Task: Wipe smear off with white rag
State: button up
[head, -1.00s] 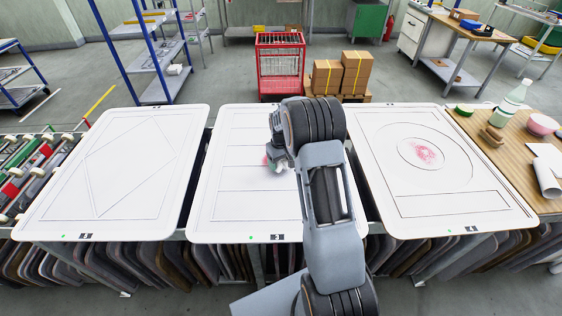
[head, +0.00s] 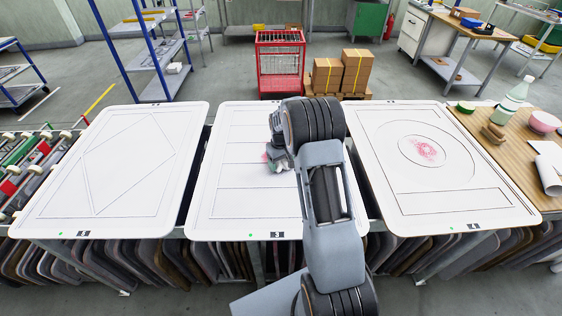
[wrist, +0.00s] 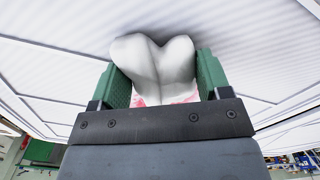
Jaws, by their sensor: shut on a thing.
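My gripper (wrist: 155,82) is shut on the white rag (wrist: 152,62), which bulges up between its green fingers. In the head view my gripper (head: 278,156) is over the middle white panel (head: 235,210), with the rag (head: 282,167) low at the panel face. A pink smear (wrist: 150,101) shows beside the rag in the wrist view; the rag and gripper hide much of it. In the head view only a little pink shows at the gripper's left edge. Another pink-red smear (head: 424,150) lies inside the circle on the right panel (head: 450,205).
The left panel (head: 60,205) has a drawn diamond and looks clean. A wooden bench (head: 515,165) at the right holds a bottle (head: 514,100), a pink bowl (head: 543,122) and a brown block (head: 494,132). A red cart (head: 281,65) and cardboard boxes (head: 357,70) stand behind.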

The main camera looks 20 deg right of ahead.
jog(key=shift+w+f, duration=0.1)
jog(key=shift+w+d+f+b, duration=0.1)
jog(key=shift+w+d, duration=0.5)
jog(key=shift+w, duration=0.7)
jog(key=shift+w+d+b, duration=0.1)
jog(key=shift+w+d, duration=0.45)
jog(key=shift+w, duration=0.75)
jog(key=shift+w+d+f+b, duration=0.1)
jog(key=shift+w+d, duration=0.5)
jog(key=shift+w, duration=0.7)
jog(key=shift+w+d+r+p, duration=0.1)
jog(key=shift+w+d+p, duration=0.25)
jog(key=shift+w, duration=0.55)
jog(key=shift+w+d+p, duration=0.15)
jog(key=shift+w+d, duration=0.3)
jog(key=shift+w, duration=0.45)
jog(key=shift+w+d+r+p, duration=0.1)
jog(key=shift+w+d+p, duration=0.25)
jog(key=shift+w, duration=0.55)
jog(key=shift+f, duration=0.1)
jog(key=shift+b, duration=0.4)
